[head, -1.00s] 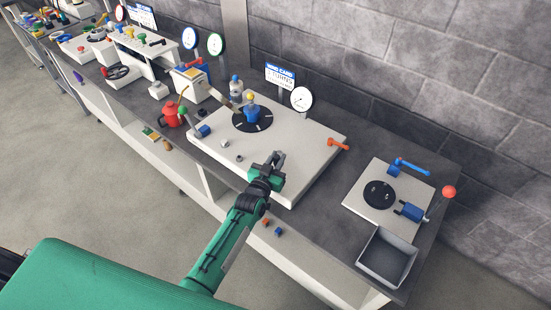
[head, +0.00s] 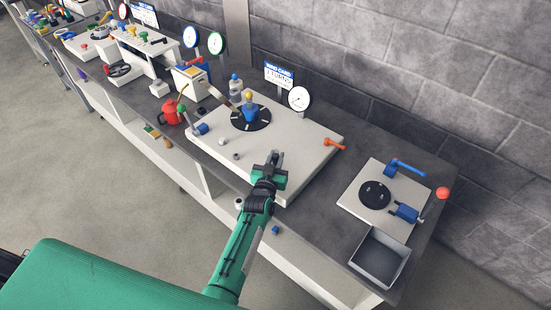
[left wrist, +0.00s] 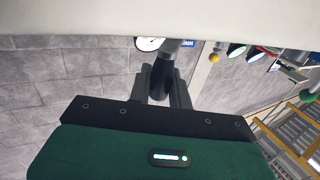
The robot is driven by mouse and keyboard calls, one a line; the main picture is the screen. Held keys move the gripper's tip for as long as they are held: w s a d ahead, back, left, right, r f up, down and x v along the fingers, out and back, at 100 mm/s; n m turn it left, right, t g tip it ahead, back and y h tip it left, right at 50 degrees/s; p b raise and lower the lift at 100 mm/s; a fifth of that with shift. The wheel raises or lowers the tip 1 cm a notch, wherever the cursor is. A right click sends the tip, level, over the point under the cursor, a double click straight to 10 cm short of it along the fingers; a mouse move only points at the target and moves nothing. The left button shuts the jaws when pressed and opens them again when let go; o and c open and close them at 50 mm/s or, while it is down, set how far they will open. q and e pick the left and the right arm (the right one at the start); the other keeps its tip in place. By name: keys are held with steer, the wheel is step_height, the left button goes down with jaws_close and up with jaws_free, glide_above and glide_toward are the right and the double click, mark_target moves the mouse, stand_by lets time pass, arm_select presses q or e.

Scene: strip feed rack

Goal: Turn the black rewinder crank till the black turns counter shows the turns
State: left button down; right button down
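My left gripper (head: 273,158) is at the front of the white rewinder base (head: 310,140). In the left wrist view, a dark round-ended handle, apparently the black rewinder crank (left wrist: 160,82), stands between its fingers (left wrist: 162,92). No clear gap shows beside the handle, so the fingers look closed on it. In the head view the gripper hides the crank. My right gripper is out of view.
A black disc (head: 250,118) with a blue and yellow piece sits on the base. An orange handle (head: 334,144) is at its right. A second plate (head: 360,204) with blue parts and a grey tray (head: 379,258) stand farther right. Bare bench lies between.

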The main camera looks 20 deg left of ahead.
arm_select(q)
steer(key=c, duration=1.5)
jaws_free()
steer(key=shift+o, duration=0.8)
steer(key=shift+d, duration=0.1)
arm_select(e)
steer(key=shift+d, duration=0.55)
